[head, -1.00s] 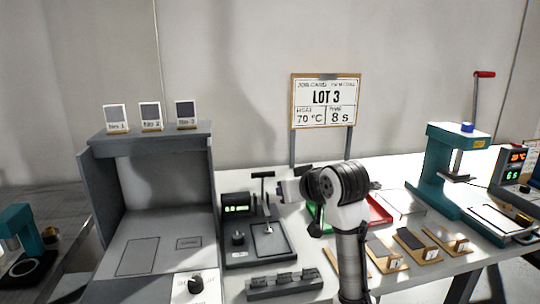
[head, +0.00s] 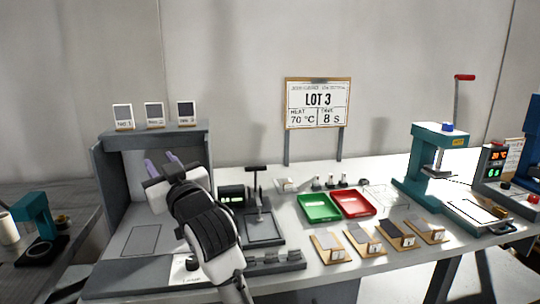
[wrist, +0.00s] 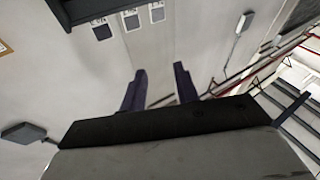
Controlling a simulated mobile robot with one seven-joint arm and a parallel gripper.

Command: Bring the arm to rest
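My gripper (head: 161,163) is raised in front of the grey booth (head: 102,185) at the left of the bench, its two purple fingers pointing up and back. In the wrist view my gripper (wrist: 158,85) shows its fingers apart with nothing between them. My arm covers part of the booth and of the black device next to it.
Several labelled cards (head: 154,115) stand on the booth's shelf. A green tray (head: 318,207), a red tray (head: 352,204) and several wooden holders (head: 364,241) lie on the bench (head: 330,275). A teal press (head: 430,165) stands at right, a sign (head: 318,104) behind.

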